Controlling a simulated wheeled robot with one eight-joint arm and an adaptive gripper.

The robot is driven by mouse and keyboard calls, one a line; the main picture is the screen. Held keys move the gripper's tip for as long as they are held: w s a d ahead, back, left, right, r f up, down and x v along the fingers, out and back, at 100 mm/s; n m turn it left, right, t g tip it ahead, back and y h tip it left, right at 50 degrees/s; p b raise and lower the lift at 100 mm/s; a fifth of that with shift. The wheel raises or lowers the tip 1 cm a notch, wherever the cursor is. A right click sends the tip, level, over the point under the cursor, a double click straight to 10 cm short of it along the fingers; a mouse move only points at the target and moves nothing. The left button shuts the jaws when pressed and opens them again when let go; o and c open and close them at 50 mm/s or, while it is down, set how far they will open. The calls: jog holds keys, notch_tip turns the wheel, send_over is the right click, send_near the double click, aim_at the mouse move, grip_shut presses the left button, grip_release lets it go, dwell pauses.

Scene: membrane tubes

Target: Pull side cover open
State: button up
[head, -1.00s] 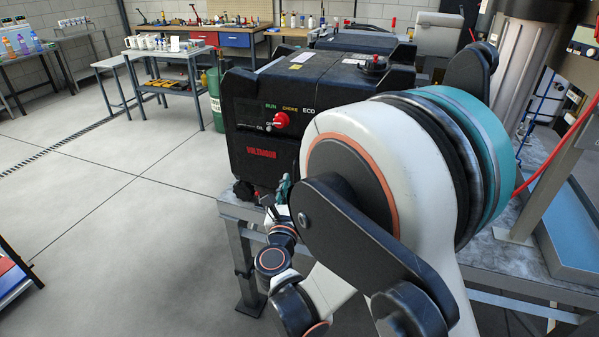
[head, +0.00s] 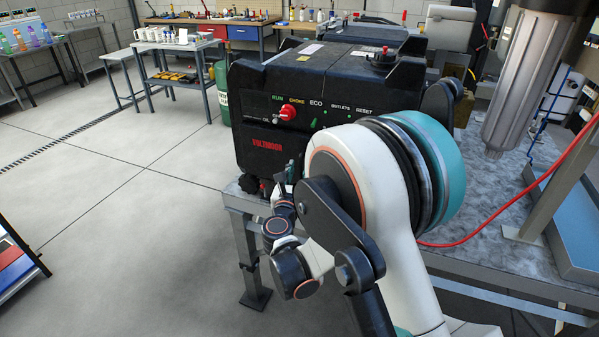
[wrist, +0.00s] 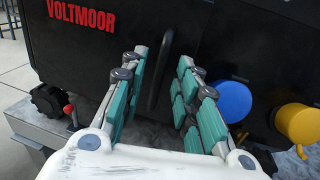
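The black generator (head: 262,120) with red VOLTMOOR lettering stands on a grey bench. Its side cover (wrist: 110,25) fills much of the wrist view, dark and apparently closed. A black vertical handle (wrist: 160,75) stands out from the cover. My gripper (wrist: 163,58) is open, with teal-padded fingers on the left and right of the handle in the picture. Whether the fingertips reach past the handle or touch it, I cannot tell. In the head view my gripper (head: 283,180) is small, low in front of the generator, and the handle is hidden.
Blue (wrist: 234,101) and yellow (wrist: 296,123) round caps sit right of my gripper. A black knob (wrist: 47,102) is at the lower left. A red hose (head: 470,238) crosses the bench (head: 490,205). Open floor (head: 130,220) lies left.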

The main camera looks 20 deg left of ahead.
jog(key=shift+w+a, duration=0.1)
jog(key=shift+w, duration=0.8)
grip_shut()
jog(key=shift+s, duration=0.15)
